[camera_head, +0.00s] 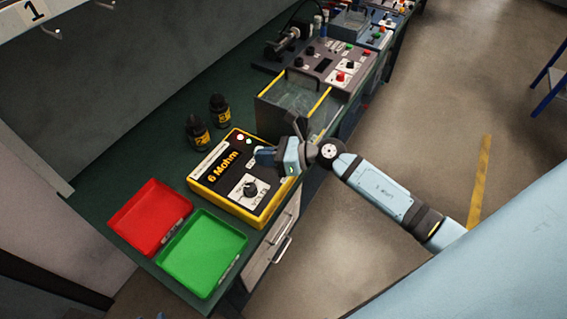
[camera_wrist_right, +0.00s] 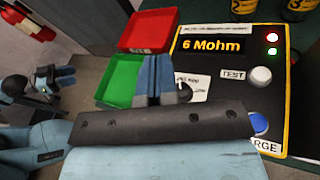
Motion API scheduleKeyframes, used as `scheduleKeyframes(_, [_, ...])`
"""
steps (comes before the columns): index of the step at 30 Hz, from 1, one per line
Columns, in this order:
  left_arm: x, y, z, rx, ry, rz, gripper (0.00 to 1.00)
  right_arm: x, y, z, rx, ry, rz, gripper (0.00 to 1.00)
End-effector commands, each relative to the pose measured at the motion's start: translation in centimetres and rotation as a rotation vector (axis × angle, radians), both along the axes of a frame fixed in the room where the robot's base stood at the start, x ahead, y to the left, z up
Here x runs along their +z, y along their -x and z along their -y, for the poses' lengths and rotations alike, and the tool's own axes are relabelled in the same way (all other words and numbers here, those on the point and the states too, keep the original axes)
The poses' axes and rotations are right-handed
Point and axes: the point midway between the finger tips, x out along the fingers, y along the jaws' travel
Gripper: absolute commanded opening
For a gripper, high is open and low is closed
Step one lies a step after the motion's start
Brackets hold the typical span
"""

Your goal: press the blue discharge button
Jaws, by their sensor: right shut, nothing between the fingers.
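The yellow-edged tester (camera_head: 213,185) sits on the green bench and its display reads 6 Mohm. Its blue discharge button (camera_wrist_right: 258,122) shows at the lower right of its panel in the right wrist view, partly cut off by my gripper body; the label below is partly hidden. In the head view my gripper hides the button. My right gripper (camera_head: 259,157) is shut and empty above the tester's right side. In the wrist view its fingertips (camera_wrist_right: 158,57) overlap the green tray and the tester's left edge. My left gripper (camera_wrist_right: 55,77) shows small in the wrist view; its opening is unclear.
A white TEST button (camera_wrist_right: 260,76) and a black knob (camera_head: 250,190) are on the tester. A red tray (camera_head: 150,217) and a green tray (camera_head: 203,253) lie left of it. Two dark bottles (camera_head: 198,131) stand behind. An open box (camera_head: 292,100) and other devices stand farther along.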

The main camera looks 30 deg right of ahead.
Motion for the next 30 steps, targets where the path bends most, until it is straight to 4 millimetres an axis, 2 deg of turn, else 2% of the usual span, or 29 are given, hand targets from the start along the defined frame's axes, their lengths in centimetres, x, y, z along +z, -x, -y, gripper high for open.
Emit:
scheduleKeyframes(3, [-0.7,0.0,0.1,-0.005,0.000,0.000,0.43,-1.1,-2.1,2.1,0.105,0.324,0.142,0.00])
scheduleKeyframes(6, [-1.0,0.1,0.3,-0.008,0.001,0.000,0.43,-1.7,-3.6,4.2,0.178,0.560,0.224,0.00])
scheduleKeyframes(12, [-1.2,0.1,0.5,-0.014,0.002,0.001,0.43,-2.1,-5.6,7.7,0.263,0.868,0.300,0.00])
scheduleKeyframes(18, [-1.1,0.0,0.5,-0.015,0.003,0.004,0.43,-2.1,-6.2,8.9,0.286,0.955,0.314,0.00])
scheduleKeyframes(30, [-1.2,0.0,0.4,-0.013,0.001,0.006,0.43,-2.3,-6.1,8.8,0.285,0.951,0.313,0.00])
